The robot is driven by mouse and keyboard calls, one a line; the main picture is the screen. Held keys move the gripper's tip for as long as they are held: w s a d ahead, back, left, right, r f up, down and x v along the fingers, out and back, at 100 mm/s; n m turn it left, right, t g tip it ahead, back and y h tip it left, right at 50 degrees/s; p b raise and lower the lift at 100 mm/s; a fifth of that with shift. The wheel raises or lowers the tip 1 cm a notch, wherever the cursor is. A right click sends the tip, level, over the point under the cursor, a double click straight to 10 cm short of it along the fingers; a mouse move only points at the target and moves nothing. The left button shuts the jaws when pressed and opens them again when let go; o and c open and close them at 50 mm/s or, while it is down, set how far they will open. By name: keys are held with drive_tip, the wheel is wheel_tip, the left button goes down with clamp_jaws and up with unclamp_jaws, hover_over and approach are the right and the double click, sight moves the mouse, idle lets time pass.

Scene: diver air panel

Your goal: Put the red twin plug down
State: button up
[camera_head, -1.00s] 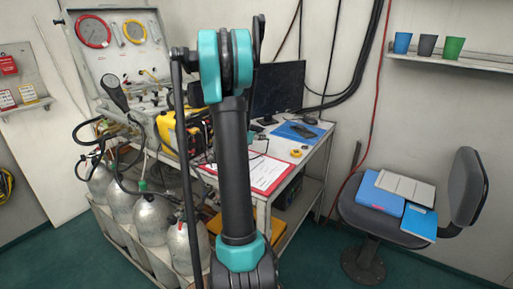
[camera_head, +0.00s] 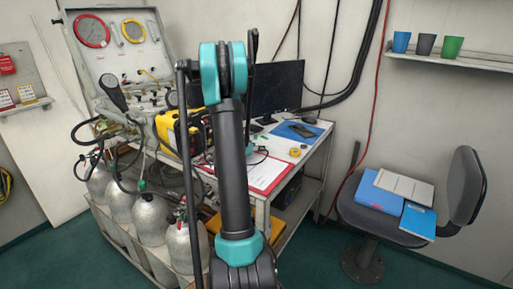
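I cannot make out a red twin plug in the head view. My arm, black with teal joints, rises through the middle and blocks part of the desk. My gripper is not visible, so I cannot tell what it holds. The desk (camera_head: 318,158) stands behind my arm. On it, a clipboard with a red edge and white paper (camera_head: 264,174) lies at the near side, partly covered by my arm. Small dark items lie at its far edge, too small to name.
A yellow and black device (camera_head: 166,130) stands left of my arm, by the gauge panel (camera_head: 112,45). Grey cylinders (camera_head: 120,203) stand below. A monitor (camera_head: 277,88), blue mat (camera_head: 293,134) and yellow roll (camera_head: 295,152) are on the desk. A chair (camera_head: 470,188) holds folders at right.

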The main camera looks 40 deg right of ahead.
drive_tip(key=shift+o, duration=1.4)
drive_tip(key=v, duration=1.2)
drive_tip(key=shift+s+r, duration=0.1)
